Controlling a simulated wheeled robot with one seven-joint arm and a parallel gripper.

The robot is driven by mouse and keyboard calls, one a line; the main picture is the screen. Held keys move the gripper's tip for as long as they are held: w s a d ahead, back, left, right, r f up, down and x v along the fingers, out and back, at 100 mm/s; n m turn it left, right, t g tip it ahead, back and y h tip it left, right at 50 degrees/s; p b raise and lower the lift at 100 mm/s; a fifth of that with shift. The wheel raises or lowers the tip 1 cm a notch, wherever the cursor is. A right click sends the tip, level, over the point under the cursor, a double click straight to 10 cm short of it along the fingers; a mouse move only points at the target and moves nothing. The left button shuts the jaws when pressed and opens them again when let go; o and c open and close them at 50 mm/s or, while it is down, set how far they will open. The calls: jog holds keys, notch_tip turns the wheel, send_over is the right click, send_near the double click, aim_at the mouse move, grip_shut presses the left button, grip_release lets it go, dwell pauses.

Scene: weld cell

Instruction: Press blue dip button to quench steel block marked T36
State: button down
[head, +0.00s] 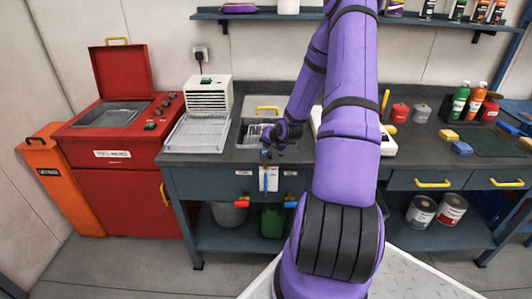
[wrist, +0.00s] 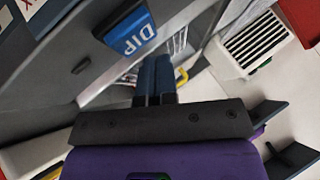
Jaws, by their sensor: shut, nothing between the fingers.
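The blue button marked DIP (wrist: 128,28) shows large in the wrist view, on the grey bench surface beside a sunken basin. My gripper (wrist: 155,58) is shut and empty, its two blue fingers together just beside the button; I see a small gap in the picture and cannot tell any contact. In the head view my gripper (head: 267,150) is over the bench's front edge, by the basin (head: 243,133) with a wire rack and a yellow handle. My arm hides part of the basin. I cannot make out a steel block marked T36 in either view.
A white slatted unit (head: 208,96) with a clear tray stands left of the basin. A red open-lidded cabinet (head: 120,118) is farther left. Bottles (head: 460,100) and yellow and blue blocks stand at the right of the bench. A shelf (head: 235,15) runs above.

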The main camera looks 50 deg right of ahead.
jog(key=shift+f, duration=0.15)
jog(key=shift+f, duration=0.25)
